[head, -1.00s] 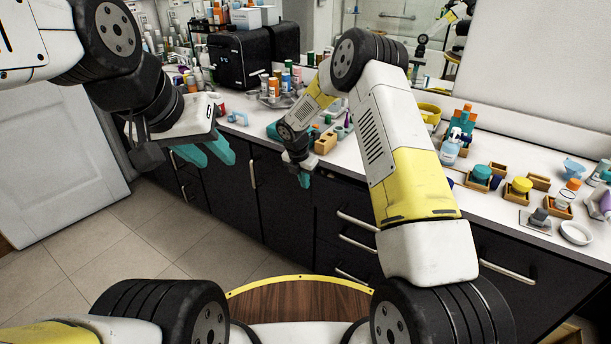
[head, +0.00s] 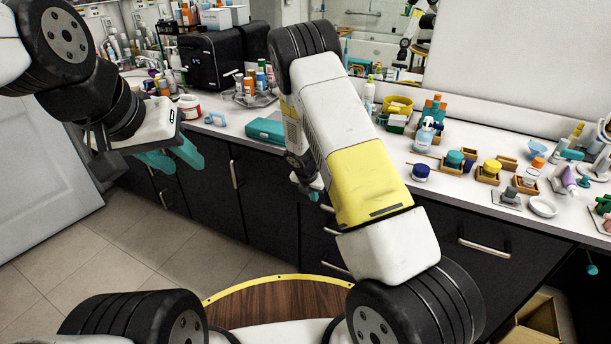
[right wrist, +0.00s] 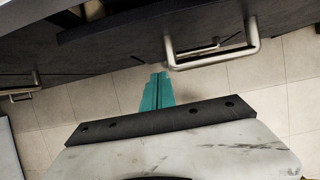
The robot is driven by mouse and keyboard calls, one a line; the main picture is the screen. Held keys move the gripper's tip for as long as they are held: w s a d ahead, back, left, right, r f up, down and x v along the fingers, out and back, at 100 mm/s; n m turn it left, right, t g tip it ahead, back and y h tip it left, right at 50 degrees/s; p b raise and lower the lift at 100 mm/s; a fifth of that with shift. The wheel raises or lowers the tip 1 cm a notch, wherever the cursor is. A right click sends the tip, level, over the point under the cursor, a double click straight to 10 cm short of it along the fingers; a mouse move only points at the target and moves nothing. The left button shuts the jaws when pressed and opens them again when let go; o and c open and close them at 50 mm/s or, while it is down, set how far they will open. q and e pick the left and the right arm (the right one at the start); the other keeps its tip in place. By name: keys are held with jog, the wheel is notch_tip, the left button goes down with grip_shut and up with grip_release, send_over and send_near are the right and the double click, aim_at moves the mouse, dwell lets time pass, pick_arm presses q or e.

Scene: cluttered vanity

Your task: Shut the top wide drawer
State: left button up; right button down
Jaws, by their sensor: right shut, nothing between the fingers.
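The dark vanity front has a central stack of drawers with silver bar handles (head: 333,232), partly hidden behind my right arm. A wide dark front with a bar handle (head: 485,248) is to the right. I cannot tell which is the top wide drawer, or how far it stands out. My right gripper (head: 314,193) is shut and empty, low in front of the central drawers. In the right wrist view its teal fingers (right wrist: 157,90) are together, just left of a bar handle (right wrist: 215,58) and apart from it. My left gripper (head: 175,157) is open and empty, left of the drawers.
The white countertop (head: 460,195) is crowded with bottles, jars and small wooden trays. A black box-shaped appliance (head: 208,62) stands at the back left. An open cardboard box (head: 535,320) is on the floor at lower right. Tiled floor (head: 110,255) is free at left.

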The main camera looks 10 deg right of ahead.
jog(key=w+d+f, duration=0.3)
jog(key=w+f, duration=0.1)
jog(key=shift+w, duration=0.3)
jog(key=shift+w+d, duration=0.75)
jog(key=shift+w, duration=0.35)
